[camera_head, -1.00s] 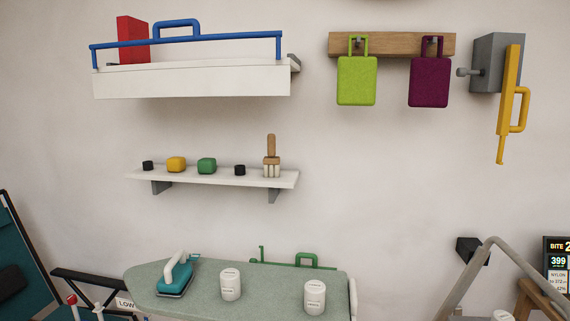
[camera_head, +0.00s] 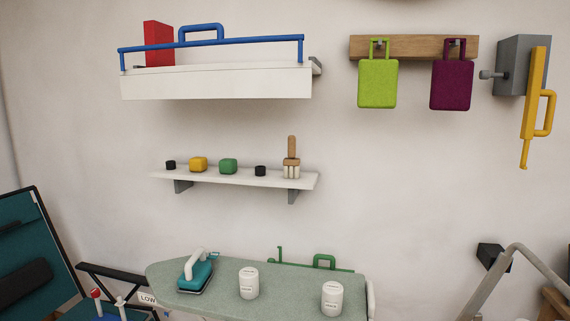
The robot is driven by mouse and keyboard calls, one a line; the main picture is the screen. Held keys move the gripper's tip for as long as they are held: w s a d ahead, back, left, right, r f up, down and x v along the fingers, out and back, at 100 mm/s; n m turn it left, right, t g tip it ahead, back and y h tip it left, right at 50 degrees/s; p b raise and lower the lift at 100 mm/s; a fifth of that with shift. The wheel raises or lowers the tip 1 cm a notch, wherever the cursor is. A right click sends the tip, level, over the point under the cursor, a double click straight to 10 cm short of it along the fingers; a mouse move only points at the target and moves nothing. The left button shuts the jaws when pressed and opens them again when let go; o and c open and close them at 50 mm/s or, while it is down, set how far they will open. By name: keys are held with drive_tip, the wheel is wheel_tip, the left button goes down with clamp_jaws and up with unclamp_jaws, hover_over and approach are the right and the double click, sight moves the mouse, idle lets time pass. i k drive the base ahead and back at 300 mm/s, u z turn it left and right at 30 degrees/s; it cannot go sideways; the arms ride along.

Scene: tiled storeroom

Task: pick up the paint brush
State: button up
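The paint brush (camera_head: 291,158) stands upright at the right end of the small white wall shelf (camera_head: 235,179). Its tan wooden handle points up and its pale bristles rest on the shelf. My gripper is not in view.
Below stands an ironing board (camera_head: 295,280) with a teal iron (camera_head: 196,272) and two white cans (camera_head: 249,283). A larger shelf (camera_head: 215,84) hangs above.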

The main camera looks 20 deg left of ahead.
sight(291, 163)
drive_tip(key=u, duration=0.55)
drive_tip(key=k, duration=0.65)
drive_tip(key=u, duration=1.2)
drive_tip(key=i, duration=0.85)
drive_tip(key=u, duration=0.7)
drive_tip(key=i, duration=1.15)
drive_tip(key=z, duration=1.05)
drive_tip(key=i, duration=0.9)
drive_tip(key=z, duration=1.05)
